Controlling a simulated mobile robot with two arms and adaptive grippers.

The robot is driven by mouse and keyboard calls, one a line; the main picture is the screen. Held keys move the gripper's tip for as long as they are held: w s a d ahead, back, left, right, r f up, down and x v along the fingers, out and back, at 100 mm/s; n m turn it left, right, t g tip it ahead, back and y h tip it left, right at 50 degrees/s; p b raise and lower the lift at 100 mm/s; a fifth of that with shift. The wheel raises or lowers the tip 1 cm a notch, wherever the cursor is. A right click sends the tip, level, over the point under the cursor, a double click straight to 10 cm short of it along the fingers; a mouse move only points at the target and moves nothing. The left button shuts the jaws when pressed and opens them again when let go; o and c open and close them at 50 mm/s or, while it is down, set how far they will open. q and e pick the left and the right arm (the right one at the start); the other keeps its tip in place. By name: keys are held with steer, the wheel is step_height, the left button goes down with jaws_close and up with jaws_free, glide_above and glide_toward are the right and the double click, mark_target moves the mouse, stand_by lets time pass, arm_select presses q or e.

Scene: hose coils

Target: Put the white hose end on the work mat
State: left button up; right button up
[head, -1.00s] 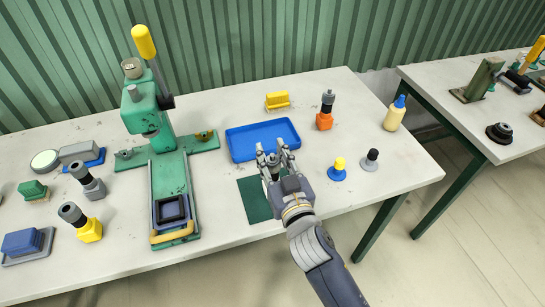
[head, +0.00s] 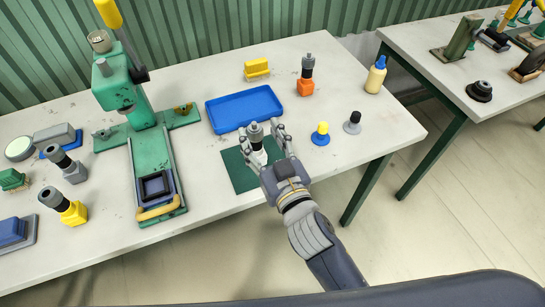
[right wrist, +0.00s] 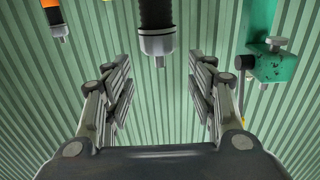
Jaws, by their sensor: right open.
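The white hose end (head: 258,158) stands upright on the dark green work mat (head: 239,177), with a black neck and grey tip on top. In the right wrist view its black neck and grey tip (right wrist: 157,40) show at the top, beyond the fingers. My right gripper (head: 262,131) is open, its fingers spread on either side of the hose end; I see no clear contact. The fingers also show apart in the right wrist view (right wrist: 160,75). My left gripper is not in view.
A blue tray (head: 212,117) lies behind the mat. A green press (head: 143,165) stands to the left. An orange-based hose end (head: 306,87), a yellow-topped blue piece (head: 321,134) and a grey-based piece (head: 352,123) stand to the right. Bare table lies between them.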

steer(key=b+v, duration=0.1)
steer(key=v, duration=0.6)
steer(key=shift+s, duration=0.15)
steer(key=shift+r, duration=0.1)
